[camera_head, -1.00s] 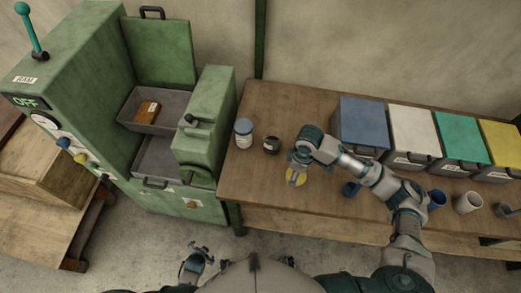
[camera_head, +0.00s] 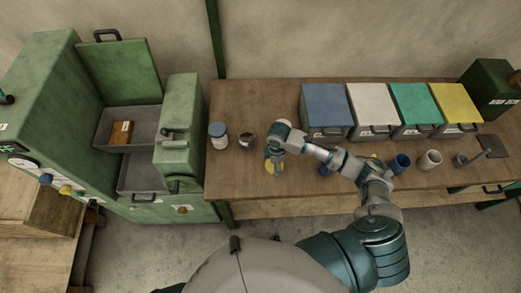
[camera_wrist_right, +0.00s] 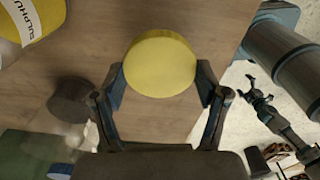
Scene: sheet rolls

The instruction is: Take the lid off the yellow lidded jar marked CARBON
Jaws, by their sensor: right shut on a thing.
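In the right wrist view, a round yellow lid-like disc (camera_wrist_right: 160,65) sits between the two fingers of my right gripper (camera_wrist_right: 160,88). The fingers touch it on both sides, so the gripper is shut on it. No CARBON marking is visible. What lies under the disc is hidden, so I cannot tell whether it rests on a jar. In the head view, my right gripper (camera_head: 275,155) points down over the yellow thing (camera_head: 275,167) near the bench's left part. My left gripper (camera_wrist_right: 258,97) shows small at the right of the wrist view, its fingers spread and empty.
A white jar with a blue lid (camera_head: 218,135) and a dark jar (camera_head: 247,141) stand left of the right gripper. A yellow container marked SULPHUR (camera_wrist_right: 30,20) is cropped in the wrist view. Bins, including a blue one (camera_head: 325,104), line the bench's back. A green machine (camera_head: 180,120) stands left.

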